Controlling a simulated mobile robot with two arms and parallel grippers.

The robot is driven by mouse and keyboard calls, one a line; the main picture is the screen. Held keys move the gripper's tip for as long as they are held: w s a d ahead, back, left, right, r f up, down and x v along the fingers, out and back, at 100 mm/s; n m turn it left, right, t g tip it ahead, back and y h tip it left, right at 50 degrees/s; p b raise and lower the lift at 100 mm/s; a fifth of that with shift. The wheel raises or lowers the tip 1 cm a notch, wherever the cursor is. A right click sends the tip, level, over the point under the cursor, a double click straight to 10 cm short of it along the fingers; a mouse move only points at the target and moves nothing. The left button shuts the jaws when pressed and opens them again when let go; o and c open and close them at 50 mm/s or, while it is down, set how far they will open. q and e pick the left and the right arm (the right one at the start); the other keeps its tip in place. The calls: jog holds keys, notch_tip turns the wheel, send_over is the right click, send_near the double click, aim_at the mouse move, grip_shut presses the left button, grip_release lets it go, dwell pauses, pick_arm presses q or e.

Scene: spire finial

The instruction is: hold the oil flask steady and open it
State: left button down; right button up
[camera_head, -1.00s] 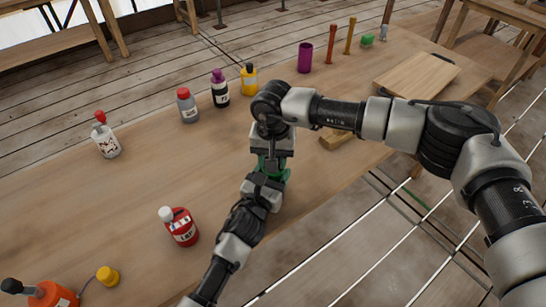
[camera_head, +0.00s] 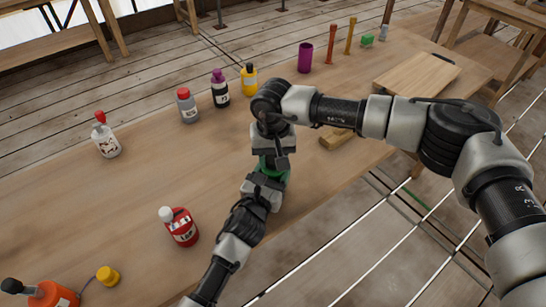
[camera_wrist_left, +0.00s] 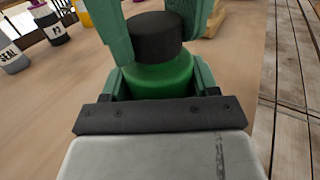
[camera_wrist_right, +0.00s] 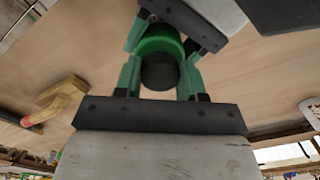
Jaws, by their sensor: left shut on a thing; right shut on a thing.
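The green oil flask (camera_head: 273,167) stands upright over the table, mostly hidden by my grippers in the head view. In the left wrist view its green body (camera_wrist_left: 158,80) and black cap (camera_wrist_left: 153,36) show clearly; the cap sits on the neck. My left gripper (camera_wrist_left: 160,85) is shut on the body from the near side. My right gripper (camera_wrist_right: 160,75) is shut on the cap from above, its fingers on both sides of it. Whether the cap has come loose cannot be told.
Red (camera_head: 182,230), white (camera_head: 108,142), grey (camera_head: 188,108), black (camera_head: 220,92) and yellow (camera_head: 249,81) bottles stand left of and behind the flask. The table's middle left is clear.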

pick_arm(q)
jog(key=shift+f, duration=0.1)
pick_arm(e)
jog(key=shift+r, duration=0.9)
jog(key=shift+r, duration=2)
pick_arm(q)
jog(key=shift+c, duration=0.9)
grip_release()
